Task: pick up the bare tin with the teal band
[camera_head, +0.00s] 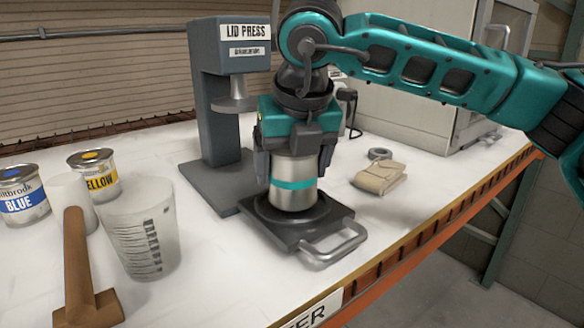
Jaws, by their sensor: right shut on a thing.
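The bare metal tin (296,198) with a teal band stands upright on a dark round plate (262,214) with a square base and a grey loop handle. My right gripper (295,160) comes down from above and is shut on the tin, with a finger on each side of its upper part. The gripper hides the tin's top. I cannot tell any gap between the tin's bottom and the plate. My left gripper is not in view.
A grey lid press (222,100) stands just behind and left. A measuring beaker (142,235), a mallet (76,260), a blue-labelled tin (22,198) and a yellow-labelled tin (98,176) stand at left.

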